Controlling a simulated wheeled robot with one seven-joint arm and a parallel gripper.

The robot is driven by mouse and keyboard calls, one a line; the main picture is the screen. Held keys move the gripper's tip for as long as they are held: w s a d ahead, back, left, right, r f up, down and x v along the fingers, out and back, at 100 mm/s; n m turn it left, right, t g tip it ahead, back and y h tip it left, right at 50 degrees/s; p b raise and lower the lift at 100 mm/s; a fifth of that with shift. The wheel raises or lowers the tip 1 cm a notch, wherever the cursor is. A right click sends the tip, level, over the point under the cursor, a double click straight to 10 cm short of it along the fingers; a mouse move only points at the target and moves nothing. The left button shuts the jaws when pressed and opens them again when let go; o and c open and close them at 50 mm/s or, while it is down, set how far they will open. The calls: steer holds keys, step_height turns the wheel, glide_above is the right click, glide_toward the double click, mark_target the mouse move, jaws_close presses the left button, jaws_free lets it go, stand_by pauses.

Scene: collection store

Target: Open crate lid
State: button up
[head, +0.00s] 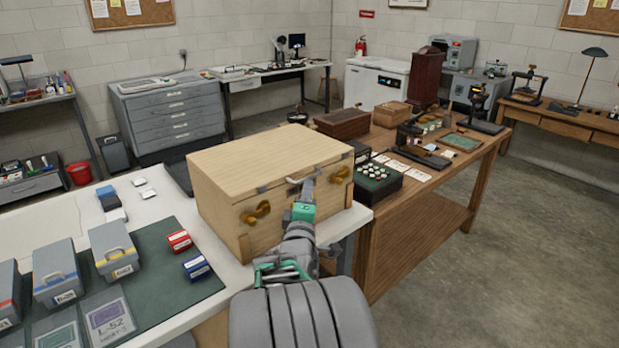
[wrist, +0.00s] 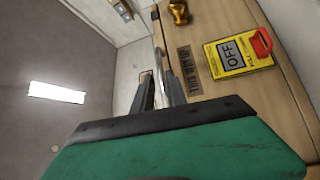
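The crate (head: 222,212) is a pale wooden box on the white table, with its lid (head: 262,158) lying flat and closed on top. A metal handle (head: 293,181) sits at the lid's front edge. Two brass latches (head: 257,211) (head: 338,175) are on the front face; one shows in the wrist view (wrist: 178,12). My gripper (head: 306,190) is at the handle. In the wrist view its two fingers (wrist: 160,90) lie on either side of a light metal bar, seemingly the handle. I cannot tell whether they grip it.
A yellow OFF tag (wrist: 240,50) with a red part is on the crate's front. Grey boxes (head: 112,250) and small red and blue boxes (head: 180,241) stand on a green mat to the left. A wooden table (head: 430,185) with instruments stands behind right. Floor (head: 490,265) at right is clear.

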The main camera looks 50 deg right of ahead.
mark_target(309, 178)
steer(key=p+x, duration=0.1)
steer(key=x, duration=0.5)
steer(key=shift+w+d, duration=0.1)
steer(key=shift+d, duration=0.15)
steer(key=shift+c, duration=0.3)
jaws_close()
steer(key=shift+f, duration=0.1)
stand_by(0.6)
